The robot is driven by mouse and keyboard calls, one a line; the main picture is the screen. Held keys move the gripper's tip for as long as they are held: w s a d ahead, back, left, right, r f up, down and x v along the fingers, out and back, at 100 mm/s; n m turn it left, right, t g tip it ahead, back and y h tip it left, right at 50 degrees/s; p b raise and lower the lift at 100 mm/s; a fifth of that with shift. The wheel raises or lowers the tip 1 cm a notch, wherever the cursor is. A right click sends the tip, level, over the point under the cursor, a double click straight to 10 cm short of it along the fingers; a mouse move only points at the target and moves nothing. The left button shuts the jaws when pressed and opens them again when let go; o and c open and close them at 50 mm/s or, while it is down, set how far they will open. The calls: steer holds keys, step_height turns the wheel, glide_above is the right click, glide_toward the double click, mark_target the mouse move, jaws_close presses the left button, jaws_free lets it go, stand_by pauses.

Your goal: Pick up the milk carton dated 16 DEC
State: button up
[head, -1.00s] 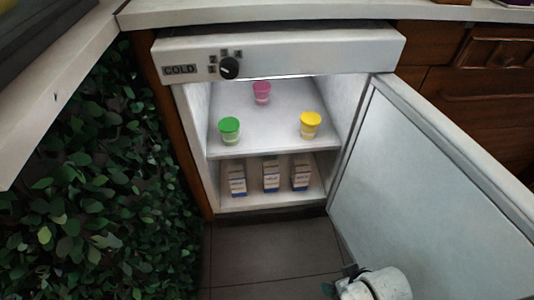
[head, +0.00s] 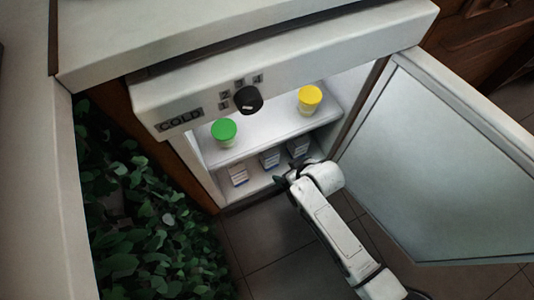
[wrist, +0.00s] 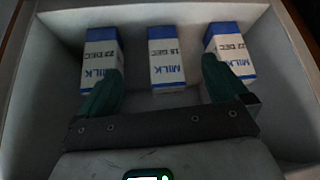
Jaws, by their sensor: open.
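Three white-and-blue milk cartons stand in a row on the lower shelf of the open fridge. In the wrist view their lettering is upside down. The left carton (wrist: 101,58) and right carton (wrist: 232,50) carry dates that look like 22 DEC. My gripper (wrist: 160,66) is open and empty, its green fingers spread either side of the middle carton's line. In the head view my gripper (head: 284,176) is just in front of the lower shelf.
The upper shelf holds a green-lidded cup (head: 224,131) and a yellow-lidded cup (head: 310,98). The fridge door (head: 440,160) stands open at right. The fridge's top panel with a black knob (head: 247,100) overhangs the opening. Leafy plants (head: 145,220) are at left.

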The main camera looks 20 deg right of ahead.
mark_target(272, 152)
steer(key=w, duration=0.2)
steer(key=w+a+b, duration=0.1)
steer(key=w, duration=0.2)
steer(key=w+b, duration=0.1)
steer(key=w, duration=0.1)
steer(key=shift+w+a+f, duration=0.1)
steer(key=shift+w+a, duration=0.15)
steer(key=b+x, duration=0.3)
steer(key=x, duration=0.2)
steer(key=shift+w+b, duration=0.2)
steer(key=shift+b, duration=0.1)
steer(key=c, duration=1.5)
steer(key=shift+r+p, duration=0.35)
steer(key=shift+p, duration=0.15)
steer(key=shift+c, duration=0.2)
